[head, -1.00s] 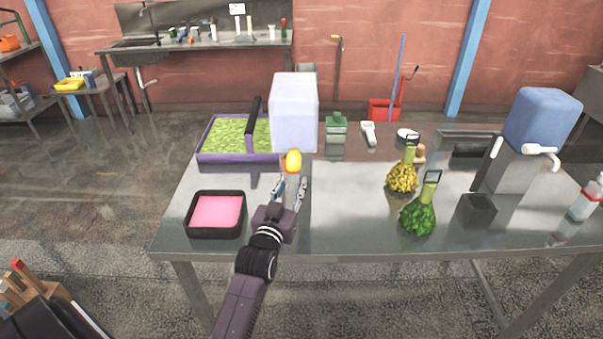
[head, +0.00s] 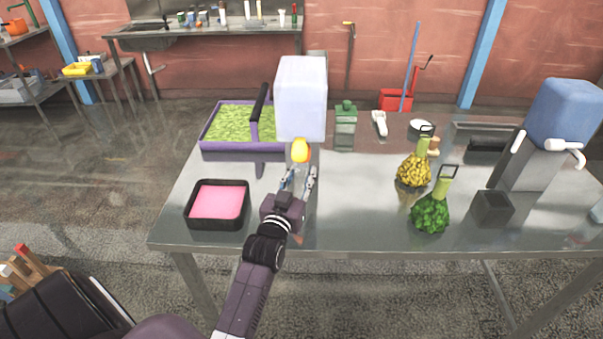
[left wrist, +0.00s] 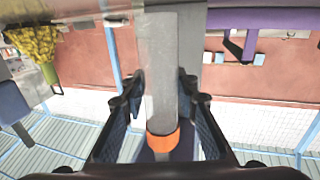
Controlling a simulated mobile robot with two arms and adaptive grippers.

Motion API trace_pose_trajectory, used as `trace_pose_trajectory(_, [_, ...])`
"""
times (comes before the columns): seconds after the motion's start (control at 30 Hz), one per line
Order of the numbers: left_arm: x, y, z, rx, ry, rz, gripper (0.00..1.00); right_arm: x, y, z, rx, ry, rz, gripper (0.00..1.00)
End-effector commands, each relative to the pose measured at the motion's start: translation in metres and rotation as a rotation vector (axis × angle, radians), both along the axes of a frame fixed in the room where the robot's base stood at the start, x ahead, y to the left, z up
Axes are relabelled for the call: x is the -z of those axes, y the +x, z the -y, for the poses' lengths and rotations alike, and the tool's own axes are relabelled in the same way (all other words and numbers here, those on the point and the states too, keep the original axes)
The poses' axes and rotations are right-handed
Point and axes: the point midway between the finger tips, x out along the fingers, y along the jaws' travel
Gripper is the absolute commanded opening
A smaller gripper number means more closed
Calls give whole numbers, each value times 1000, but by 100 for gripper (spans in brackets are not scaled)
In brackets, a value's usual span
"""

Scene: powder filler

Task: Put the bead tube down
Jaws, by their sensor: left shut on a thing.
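The bead tube (head: 300,151) shows in the head view as a rounded yellow piece with an orange edge at the tips of my left gripper (head: 299,181). In the left wrist view, an orange band (left wrist: 163,141) sits between the two dark fingers of this gripper (left wrist: 161,88). A long grey shape extends beyond the band; I cannot tell how much of it is the tube. My left gripper is shut on the tube, over the table (head: 275,230). I cannot tell whether the tube touches the table. My right gripper is not in view.
A pink-filled black tray (head: 217,223) lies left of the gripper. A purple-rimmed green tray (head: 225,148) and a pale translucent box (head: 302,95) stand behind. Yellow (head: 413,172) and green (head: 430,213) bunches stand right. Table space between gripper and bunches is clear.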

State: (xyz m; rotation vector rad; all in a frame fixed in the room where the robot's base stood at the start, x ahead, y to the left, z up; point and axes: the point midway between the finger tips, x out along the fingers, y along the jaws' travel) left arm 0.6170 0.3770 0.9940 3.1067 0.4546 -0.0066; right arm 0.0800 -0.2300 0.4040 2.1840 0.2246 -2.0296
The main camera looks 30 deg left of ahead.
Motion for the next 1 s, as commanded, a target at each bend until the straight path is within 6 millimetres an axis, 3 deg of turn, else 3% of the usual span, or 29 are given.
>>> trace_pose_trajectory(0.27, [5,0,0,0,1,2,0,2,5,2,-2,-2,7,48])
trace_pose_trajectory(0.3, [6,0,0,0,0,0,31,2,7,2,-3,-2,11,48])
trace_pose_trajectory(0.43, [6,0,0,0,0,0,45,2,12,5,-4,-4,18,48])
trace_pose_trajectory(0.73, [4,0,0,0,0,0,45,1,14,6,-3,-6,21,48])
trace_pose_trajectory(0.87, [-10,0,0,0,1,2,45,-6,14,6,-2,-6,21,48])
trace_pose_trajectory(1.0, [-3,-25,7,0,-1,-3,45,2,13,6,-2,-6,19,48])
